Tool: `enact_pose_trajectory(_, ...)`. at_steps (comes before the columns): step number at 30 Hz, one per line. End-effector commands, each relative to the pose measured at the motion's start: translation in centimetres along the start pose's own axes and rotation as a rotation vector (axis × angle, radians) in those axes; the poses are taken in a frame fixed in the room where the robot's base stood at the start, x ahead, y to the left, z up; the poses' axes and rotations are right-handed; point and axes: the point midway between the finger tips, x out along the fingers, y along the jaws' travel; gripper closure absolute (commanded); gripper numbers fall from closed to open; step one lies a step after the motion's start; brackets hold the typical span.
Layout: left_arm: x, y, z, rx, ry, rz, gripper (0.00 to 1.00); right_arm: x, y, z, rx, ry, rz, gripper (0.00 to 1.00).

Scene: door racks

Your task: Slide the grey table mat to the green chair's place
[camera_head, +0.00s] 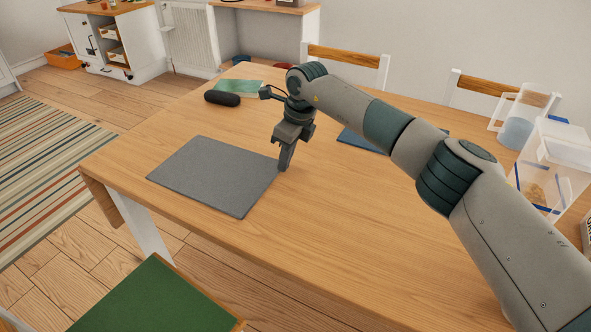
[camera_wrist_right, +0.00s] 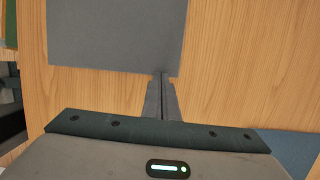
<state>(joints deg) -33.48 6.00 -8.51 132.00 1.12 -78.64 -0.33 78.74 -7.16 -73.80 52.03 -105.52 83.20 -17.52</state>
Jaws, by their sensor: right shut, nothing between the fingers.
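The grey table mat (camera_head: 214,175) lies flat on the wooden table, towards its left end. It also shows in the right wrist view (camera_wrist_right: 115,35). The green chair (camera_head: 152,300) stands at the table's near side, at the bottom left of the head view, with its seat visible. My right gripper (camera_head: 284,168) is shut and empty, pointing down at the mat's right edge. In the right wrist view its closed fingertips (camera_wrist_right: 161,76) are at the mat's edge; I cannot tell whether they touch it. My left gripper is not in view.
A blue mat (camera_head: 352,137) lies partly behind my right arm. A green mat (camera_head: 240,87) and a dark cylinder (camera_head: 222,99) lie at the far left of the table. Clear containers (camera_head: 552,165) stand at the right. The table (camera_head: 300,235) is bare in front of my gripper.

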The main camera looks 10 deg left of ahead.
Motion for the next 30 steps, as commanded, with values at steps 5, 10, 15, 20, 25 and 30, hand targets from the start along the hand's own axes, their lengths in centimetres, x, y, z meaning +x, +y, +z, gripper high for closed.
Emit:
enact_pose_trajectory(5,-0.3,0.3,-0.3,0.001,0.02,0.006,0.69,0.4,0.1,0.6,0.0,0.001,0.001,1.0)
enact_pose_trajectory(10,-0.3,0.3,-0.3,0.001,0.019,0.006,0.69,0.3,0.1,0.6,0.0,0.0,0.001,1.0)
enact_pose_trajectory(15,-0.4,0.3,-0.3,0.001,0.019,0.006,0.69,0.2,0.1,0.5,0.0,0.0,0.001,1.0)
enact_pose_trajectory(20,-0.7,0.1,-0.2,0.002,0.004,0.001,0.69,-0.7,-0.1,0.6,0.0,0.0,-0.001,1.0)
enact_pose_trajectory(25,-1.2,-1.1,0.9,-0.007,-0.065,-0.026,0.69,-2.8,-0.5,0.6,0.001,0.0,-0.002,1.0)
enact_pose_trajectory(30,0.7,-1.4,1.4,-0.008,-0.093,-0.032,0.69,-5.3,-0.8,0.6,0.001,-0.001,-0.003,1.0)
